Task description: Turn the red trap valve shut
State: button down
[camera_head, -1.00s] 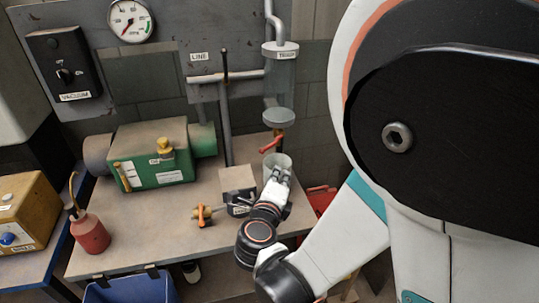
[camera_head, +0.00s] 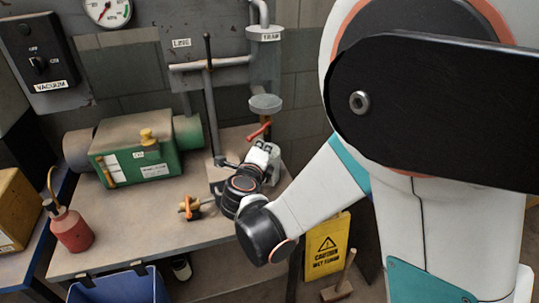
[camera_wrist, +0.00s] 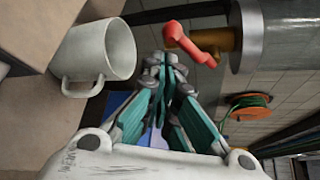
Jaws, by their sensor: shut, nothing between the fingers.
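The red trap valve handle (camera_head: 259,131) sits below the clear trap cylinder (camera_head: 265,68), slanting out sideways. In the wrist view the red handle (camera_wrist: 188,42) is a bent lever on a brass valve body (camera_wrist: 222,41), beneath the grey end of the trap (camera_wrist: 262,38). My gripper (camera_head: 265,150) is just below the handle in the head view. In the wrist view my gripper's (camera_wrist: 166,62) fingertips are together and empty, close to the handle's free end. I cannot tell whether they touch it.
A white mug (camera_wrist: 100,52) stands beside my fingers. A green pump (camera_head: 137,150), a brass fitting with an orange handle (camera_head: 190,207) and a red oil can (camera_head: 70,228) are on the workbench (camera_head: 130,235). A yellow caution sign (camera_head: 326,248) stands on the floor at right.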

jog(key=shift+a+r, duration=0.15)
jog(key=shift+a, duration=0.25)
jog(key=shift+a+r+m+y+p, duration=0.2)
jog(key=shift+m+y+p, duration=0.1)
jog(key=shift+m+p, duration=0.2)
